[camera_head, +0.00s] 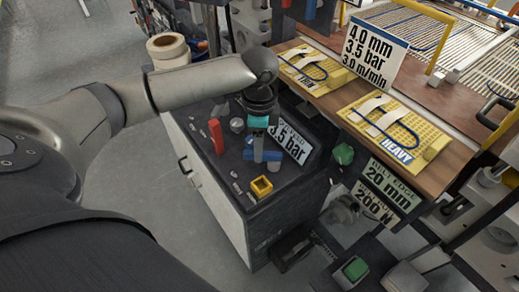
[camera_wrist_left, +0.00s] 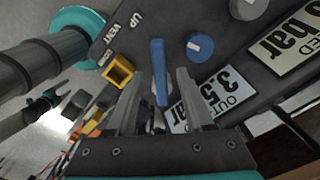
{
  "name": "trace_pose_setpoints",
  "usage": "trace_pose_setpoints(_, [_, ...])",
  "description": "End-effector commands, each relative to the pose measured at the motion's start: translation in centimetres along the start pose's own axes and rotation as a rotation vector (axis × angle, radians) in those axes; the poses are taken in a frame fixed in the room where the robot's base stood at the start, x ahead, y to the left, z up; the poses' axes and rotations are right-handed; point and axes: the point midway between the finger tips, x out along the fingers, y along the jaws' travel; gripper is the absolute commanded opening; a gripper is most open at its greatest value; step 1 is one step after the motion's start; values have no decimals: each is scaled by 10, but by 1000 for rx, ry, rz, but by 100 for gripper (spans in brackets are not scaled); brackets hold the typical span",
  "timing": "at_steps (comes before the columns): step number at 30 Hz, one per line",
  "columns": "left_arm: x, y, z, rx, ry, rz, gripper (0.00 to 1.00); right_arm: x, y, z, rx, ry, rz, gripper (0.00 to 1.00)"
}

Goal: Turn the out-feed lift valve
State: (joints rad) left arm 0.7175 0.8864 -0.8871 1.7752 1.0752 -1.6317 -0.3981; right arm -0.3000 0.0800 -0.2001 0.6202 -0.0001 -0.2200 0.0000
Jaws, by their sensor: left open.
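The lift valve's blue lever (camera_wrist_left: 159,72) stands out from the dark panel in the left wrist view, beside a plate with the words UP and VENT (camera_wrist_left: 122,35). My left gripper (camera_wrist_left: 160,85) is open, with one finger on each side of the lever in the picture. I cannot tell whether either finger touches it. In the head view my left gripper (camera_head: 259,150) points down at the dark cabinet top, in front of the 3.5 bar sign (camera_head: 290,142). It hides much of the lever there. My right gripper is not in view.
A yellow square part (camera_head: 262,186) and a red upright part (camera_head: 216,136) are on the cabinet top (camera_head: 225,170). A round blue knob (camera_wrist_left: 199,46) is close to the lever. The wooden bench (camera_head: 455,155) with yellow boards lies to the right. Open floor (camera_head: 120,200) is at left.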

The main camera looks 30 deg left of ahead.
Motion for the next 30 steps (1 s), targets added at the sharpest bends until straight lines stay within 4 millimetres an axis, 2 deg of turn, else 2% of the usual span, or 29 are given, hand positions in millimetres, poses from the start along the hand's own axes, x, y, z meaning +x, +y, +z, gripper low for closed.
trace_pose_setpoints(4, [12,0,0,1,0,1,52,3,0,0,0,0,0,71])
trace_pose_setpoints(14, [14,0,0,1,0,0,51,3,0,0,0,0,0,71])
trace_pose_setpoints(27, [14,0,0,1,1,0,2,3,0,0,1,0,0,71])
trace_pose_setpoints(30, [14,0,0,1,1,0,0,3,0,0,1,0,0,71])
